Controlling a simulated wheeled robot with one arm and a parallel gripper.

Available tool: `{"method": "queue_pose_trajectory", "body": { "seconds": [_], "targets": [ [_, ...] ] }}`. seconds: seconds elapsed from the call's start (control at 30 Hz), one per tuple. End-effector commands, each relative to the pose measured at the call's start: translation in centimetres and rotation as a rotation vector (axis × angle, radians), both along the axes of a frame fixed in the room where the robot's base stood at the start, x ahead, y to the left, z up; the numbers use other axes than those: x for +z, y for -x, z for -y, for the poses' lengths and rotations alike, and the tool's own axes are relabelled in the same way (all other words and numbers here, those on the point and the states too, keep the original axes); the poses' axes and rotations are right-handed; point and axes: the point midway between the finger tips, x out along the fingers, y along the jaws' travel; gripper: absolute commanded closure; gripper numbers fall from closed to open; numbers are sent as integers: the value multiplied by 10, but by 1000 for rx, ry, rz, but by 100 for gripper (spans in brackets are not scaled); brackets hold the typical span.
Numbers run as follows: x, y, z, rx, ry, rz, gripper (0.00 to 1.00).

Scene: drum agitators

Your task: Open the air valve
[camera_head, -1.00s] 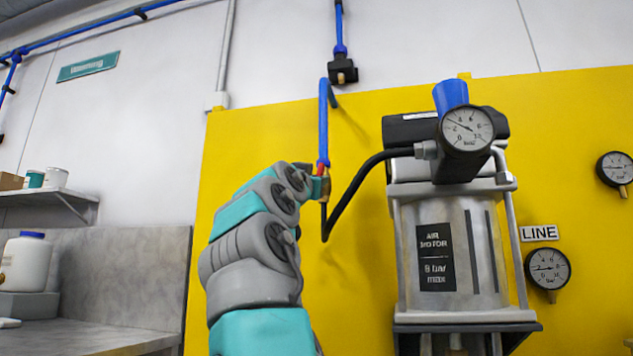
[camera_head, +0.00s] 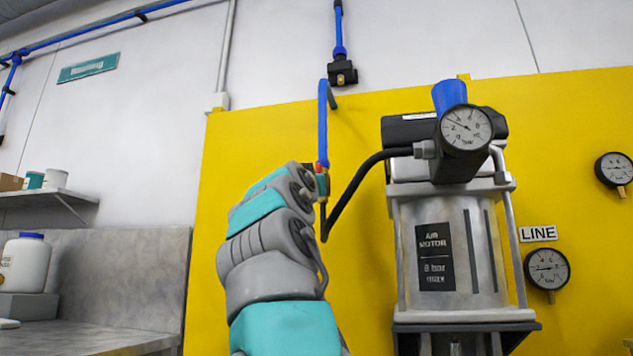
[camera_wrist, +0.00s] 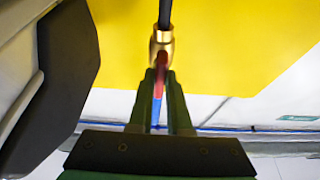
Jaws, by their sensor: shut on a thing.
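The air valve is a small brass body (camera_wrist: 162,45) with a red lever (camera_wrist: 157,84), in line between the blue air pipe (camera_head: 322,125) and the black hose (camera_head: 350,190). In the wrist view my gripper (camera_wrist: 160,78) is shut on the red lever, one green finger on each side. The lever runs from the brass body toward the blue pipe in that view. In the head view my gripper (camera_head: 322,184) is at the valve, and my arm hides much of it; a bit of red shows above the fingers.
The air motor (camera_head: 450,250) with a round gauge (camera_head: 466,128) and blue knob (camera_head: 450,95) stands right of the valve. Two more gauges (camera_head: 547,268) (camera_head: 614,168) hang on the yellow panel (camera_head: 570,110). A bench (camera_head: 90,338) is at left.

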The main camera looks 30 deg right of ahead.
Motion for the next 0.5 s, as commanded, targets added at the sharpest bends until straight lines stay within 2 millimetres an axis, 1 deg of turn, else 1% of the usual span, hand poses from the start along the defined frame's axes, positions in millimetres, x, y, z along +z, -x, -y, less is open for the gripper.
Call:
{"method": "queue_pose_trajectory", "body": {
  "seconds": [0.5],
  "targets": [
    [0,0,0,0,24,-27,100]
  ]
}}
